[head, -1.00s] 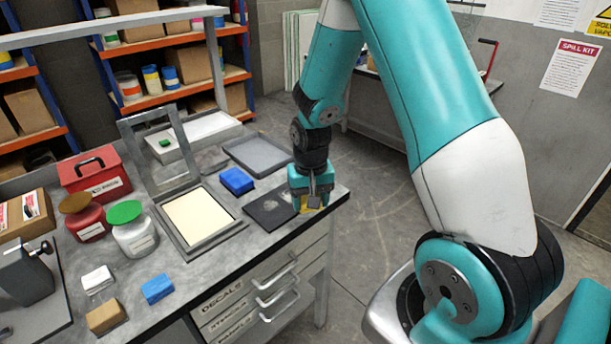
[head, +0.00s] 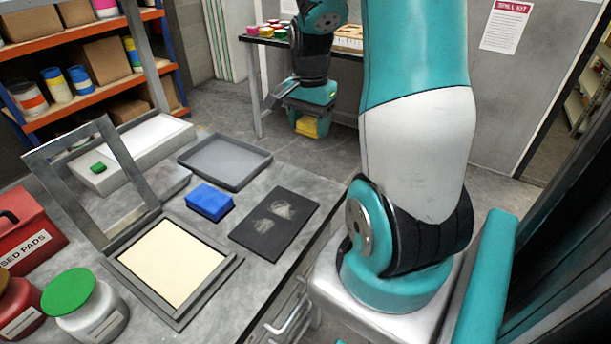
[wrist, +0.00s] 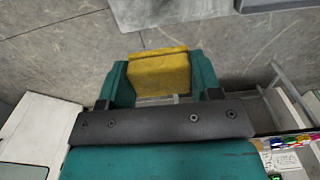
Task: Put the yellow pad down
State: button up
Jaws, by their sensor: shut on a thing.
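The yellow pad (head: 309,126) is held between the fingers of my gripper (head: 311,112) in the head view. My gripper is shut on it and hangs in the air beyond the right side of the grey workbench, over the floor. In the wrist view the yellow pad (wrist: 158,73) sits between the two teal fingers of my gripper (wrist: 160,88), and floor shows behind it.
The workbench (head: 215,279) holds a black mat (head: 262,241) with pale smudges, a blue pad (head: 209,202), a grey tray (head: 225,161) and a framed cream screen (head: 172,262). A second table (head: 262,38) with coloured pots (head: 281,34) stands behind. Floor (head: 240,112) lies between.

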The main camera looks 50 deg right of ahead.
aim_at(309, 184)
notch_tip(309, 184, down, 15)
jog(key=shift+r, duration=0.1)
dwell(0.3)
jog(key=shift+f, duration=0.2)
jog(key=o, duration=0.8)
jog(key=shift+o, duration=0.2)
